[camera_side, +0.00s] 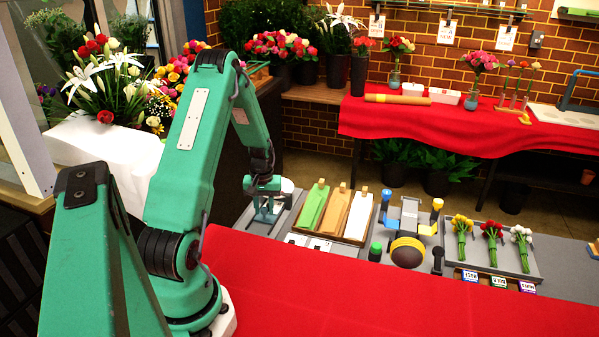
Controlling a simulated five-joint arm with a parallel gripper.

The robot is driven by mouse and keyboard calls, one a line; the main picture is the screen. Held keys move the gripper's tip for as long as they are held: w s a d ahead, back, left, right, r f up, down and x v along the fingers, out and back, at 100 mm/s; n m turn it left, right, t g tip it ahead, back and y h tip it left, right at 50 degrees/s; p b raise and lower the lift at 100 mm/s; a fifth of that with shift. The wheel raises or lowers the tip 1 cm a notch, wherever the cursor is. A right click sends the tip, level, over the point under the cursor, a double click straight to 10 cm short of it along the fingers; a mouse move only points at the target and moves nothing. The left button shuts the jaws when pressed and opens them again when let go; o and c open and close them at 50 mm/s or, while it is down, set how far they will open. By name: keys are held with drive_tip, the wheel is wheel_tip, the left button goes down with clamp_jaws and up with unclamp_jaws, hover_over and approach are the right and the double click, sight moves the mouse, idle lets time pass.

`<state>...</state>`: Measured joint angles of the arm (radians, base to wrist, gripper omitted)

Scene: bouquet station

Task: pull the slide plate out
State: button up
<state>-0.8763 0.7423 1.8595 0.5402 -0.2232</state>
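My gripper (268,211) points down over the grey work surface, left of the rack of coloured sheets. Its two fingers look apart, and I see nothing clearly held between them. A pale round part (287,185) shows just behind the gripper, partly hidden by it. I cannot pick out the slide plate with certainty.
A rack holds green (312,207), orange (335,212) and white (358,216) sheets. A grey tray (512,262) with yellow, red and white bunches lies at right. The red cloth (350,300) in front is clear. A red-covered table (440,125) stands behind.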

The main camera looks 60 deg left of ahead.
drive_tip(key=shift+f, duration=0.7)
clamp_jaws()
drive_tip(key=shift+s, duration=0.1)
drive_tip(key=shift+s+d, duration=2.65)
unclamp_jaws()
